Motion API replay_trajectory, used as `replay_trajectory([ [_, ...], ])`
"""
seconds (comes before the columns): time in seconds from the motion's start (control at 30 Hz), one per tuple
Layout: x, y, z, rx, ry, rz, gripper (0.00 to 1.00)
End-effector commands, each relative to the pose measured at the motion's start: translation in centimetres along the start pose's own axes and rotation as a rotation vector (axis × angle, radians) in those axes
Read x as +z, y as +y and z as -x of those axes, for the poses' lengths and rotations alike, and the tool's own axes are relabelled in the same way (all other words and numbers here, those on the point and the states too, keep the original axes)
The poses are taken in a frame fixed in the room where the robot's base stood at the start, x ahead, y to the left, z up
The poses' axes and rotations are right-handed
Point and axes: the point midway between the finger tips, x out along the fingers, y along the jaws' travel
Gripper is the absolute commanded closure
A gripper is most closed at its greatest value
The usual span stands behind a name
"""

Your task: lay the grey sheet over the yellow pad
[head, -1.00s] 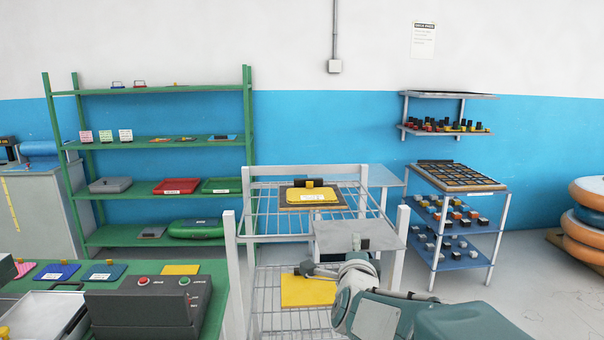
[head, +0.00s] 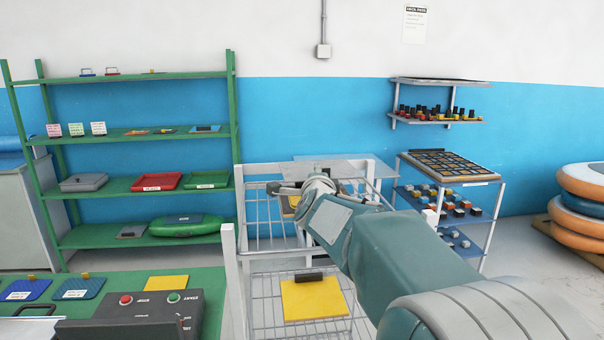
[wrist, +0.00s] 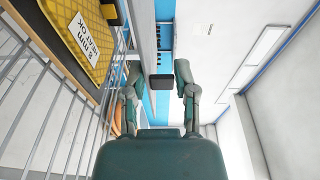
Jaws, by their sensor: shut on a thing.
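The yellow pad (head: 293,201) lies on a dark-edged board on the top level of the wire rack, mostly hidden behind my arm. In the wrist view the yellow pad (wrist: 82,38) shows at upper left with a printed white label. My gripper (head: 317,172) is shut on the black handle (wrist: 161,82) of the grey sheet (head: 345,169). The sheet is held raised, above the rack's top level near the pad. In the wrist view the grey sheet (wrist: 145,35) looks nearly edge-on, beside and apart from the pad. My arm hides the exact gap between them.
The rack's white posts (head: 240,215) stand around the pad. A second yellow sheet (head: 313,298) with a black handle lies on the level below. A green table with a control box (head: 135,318) is at lower left. A cart (head: 450,190) stands to the right.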

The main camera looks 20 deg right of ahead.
Motion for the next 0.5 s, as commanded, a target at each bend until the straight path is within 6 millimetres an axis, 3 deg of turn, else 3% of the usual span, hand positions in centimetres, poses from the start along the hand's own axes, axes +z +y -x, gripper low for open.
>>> replay_trajectory([
  [0.5,0.4,4.2,0.0,0.002,0.001,0.004,1.0],
])
